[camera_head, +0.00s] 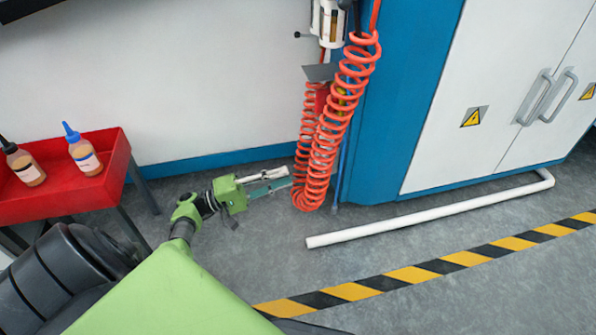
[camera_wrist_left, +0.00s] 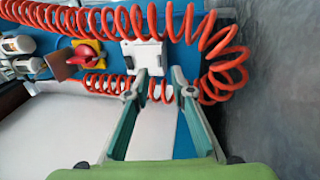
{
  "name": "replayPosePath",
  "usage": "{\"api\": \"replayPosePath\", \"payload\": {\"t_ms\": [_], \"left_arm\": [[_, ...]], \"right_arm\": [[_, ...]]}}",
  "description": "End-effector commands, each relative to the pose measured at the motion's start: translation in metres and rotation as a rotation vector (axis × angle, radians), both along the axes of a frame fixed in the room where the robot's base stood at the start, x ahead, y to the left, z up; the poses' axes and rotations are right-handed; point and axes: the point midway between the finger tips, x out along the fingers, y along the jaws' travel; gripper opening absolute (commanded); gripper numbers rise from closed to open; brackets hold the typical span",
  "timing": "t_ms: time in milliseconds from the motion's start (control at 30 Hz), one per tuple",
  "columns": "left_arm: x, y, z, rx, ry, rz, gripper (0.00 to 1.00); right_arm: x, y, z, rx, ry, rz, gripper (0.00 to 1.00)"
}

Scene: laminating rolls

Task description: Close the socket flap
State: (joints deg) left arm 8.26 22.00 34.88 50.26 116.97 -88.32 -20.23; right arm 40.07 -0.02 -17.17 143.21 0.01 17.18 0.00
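A white, square socket box (camera_wrist_left: 148,54) is on the blue panel in the left wrist view, just beyond my finger ends. Narrow white upright pieces show behind it; I cannot tell whether one is the flap or how far it stands open. In the head view the box is hidden behind the orange coiled hose. My left gripper (camera_head: 288,177) points right, low beside the hose. In the left wrist view the left gripper (camera_wrist_left: 163,88) has its fingers spread with nothing between them. I cannot tell whether a fingertip touches anything. My right gripper is out of view.
The orange coiled hose (camera_head: 333,130) hangs close to my left fingertips. A red knob (camera_wrist_left: 85,52) and a brownish plate (camera_wrist_left: 64,67) are beside the socket box. A red tray table (camera_head: 60,200) with two bottles stands left. A white pipe (camera_head: 425,215) lies along the floor.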

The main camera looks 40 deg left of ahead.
Motion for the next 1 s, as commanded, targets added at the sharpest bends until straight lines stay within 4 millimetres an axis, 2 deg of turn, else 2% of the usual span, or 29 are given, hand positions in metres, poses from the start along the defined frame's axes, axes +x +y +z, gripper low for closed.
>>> {"api": "replayPosePath", "payload": {"t_ms": [100,300,1000], "left_arm": [[-0.016,0.014,-0.005,0.0,0.002,0.001,0.22],[-0.031,0.026,-0.009,-0.001,-0.001,0.0,0.22],[-0.032,0.027,-0.009,0.0,-0.001,-0.001,0.22]], "right_arm": [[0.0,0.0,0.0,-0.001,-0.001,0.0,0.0],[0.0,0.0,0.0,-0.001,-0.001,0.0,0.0],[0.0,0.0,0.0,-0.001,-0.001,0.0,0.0]]}}
